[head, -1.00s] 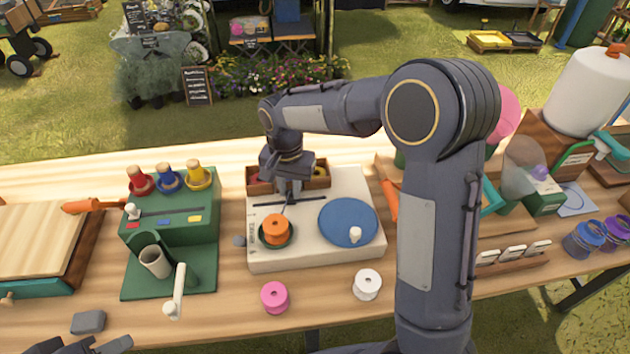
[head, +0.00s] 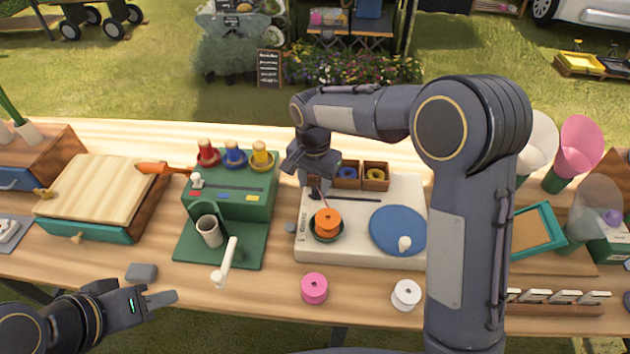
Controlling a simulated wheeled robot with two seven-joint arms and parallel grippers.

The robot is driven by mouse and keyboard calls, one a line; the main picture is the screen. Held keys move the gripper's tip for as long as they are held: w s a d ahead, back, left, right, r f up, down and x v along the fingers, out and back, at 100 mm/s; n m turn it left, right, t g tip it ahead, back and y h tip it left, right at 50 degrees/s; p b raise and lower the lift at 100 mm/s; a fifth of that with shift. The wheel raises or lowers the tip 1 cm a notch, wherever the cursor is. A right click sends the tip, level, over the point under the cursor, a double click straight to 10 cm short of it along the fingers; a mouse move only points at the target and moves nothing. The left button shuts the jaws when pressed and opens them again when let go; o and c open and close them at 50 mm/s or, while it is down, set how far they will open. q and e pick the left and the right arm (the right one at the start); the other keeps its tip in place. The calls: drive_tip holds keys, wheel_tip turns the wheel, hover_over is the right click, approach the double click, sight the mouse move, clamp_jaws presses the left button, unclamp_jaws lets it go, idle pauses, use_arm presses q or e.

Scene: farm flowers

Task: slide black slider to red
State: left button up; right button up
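The green box (head: 235,204) carries a dark horizontal slot (head: 232,187) on its sloped face. Below the slot are a red mark (head: 195,194), a blue mark (head: 223,196) and a yellow mark (head: 252,198). A white knob (head: 197,181) stands at the slot's left end, above the red mark. I cannot make out a black slider on the box. A thin black bar or slot (head: 345,198) lies on the white board. My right gripper (head: 320,180) points down over that board's back left; its fingers are unclear.
Red, blue and yellow spools stand on the green box, with a cup (head: 209,231) and white crank (head: 227,262) before it. A grey block (head: 141,272) lies near the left gripper. Pink (head: 314,288) and white (head: 407,294) spools stand at the front edge.

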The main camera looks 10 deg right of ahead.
sight(314, 187)
wheel_tip(314, 187, up, 8)
drive_tip(key=shift+f, duration=0.1)
idle(0.4)
idle(0.5)
